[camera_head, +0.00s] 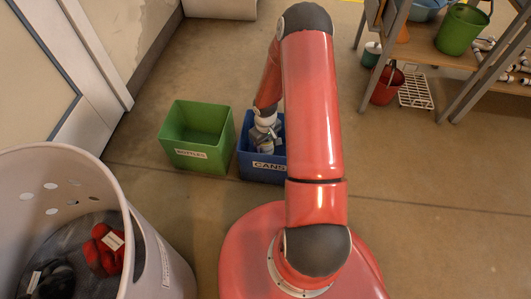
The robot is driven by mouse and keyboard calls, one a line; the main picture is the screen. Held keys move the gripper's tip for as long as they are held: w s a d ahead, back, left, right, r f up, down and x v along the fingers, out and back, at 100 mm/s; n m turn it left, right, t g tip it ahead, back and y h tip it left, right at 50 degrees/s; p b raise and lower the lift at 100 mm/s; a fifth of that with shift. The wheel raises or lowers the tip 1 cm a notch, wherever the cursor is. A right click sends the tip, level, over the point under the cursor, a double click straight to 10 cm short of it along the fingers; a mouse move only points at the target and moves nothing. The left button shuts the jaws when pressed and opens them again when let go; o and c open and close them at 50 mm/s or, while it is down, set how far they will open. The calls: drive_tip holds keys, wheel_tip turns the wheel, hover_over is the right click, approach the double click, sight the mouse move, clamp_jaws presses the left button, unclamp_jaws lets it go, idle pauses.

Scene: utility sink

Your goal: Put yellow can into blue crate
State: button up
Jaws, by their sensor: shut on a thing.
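The blue crate (261,168), labelled CANS, stands on the floor left of my red arm, which covers its right part. My gripper (266,146) points down at the crate's opening, with its lower end within the crate's outline. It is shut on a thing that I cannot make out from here. I see no yellow can; the gripper, crate walls and arm hide much of the crate's inside. I cannot tell how far the gripper is below the rim.
A green crate (198,160), labelled BOTTLES, stands close to the left of the blue crate. A large light bin (165,255) with red and dark items stands front left. A shelf (470,62) with buckets is at the right back. Floor in between is clear.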

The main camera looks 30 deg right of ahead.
sight(265, 151)
drive_tip(key=shift+f+b, duration=0.45)
drive_tip(key=shift+f, duration=2.4)
drive_tip(key=shift+f, duration=0.15)
drive_tip(key=o, duration=1)
drive_tip(key=shift+c, duration=0.2)
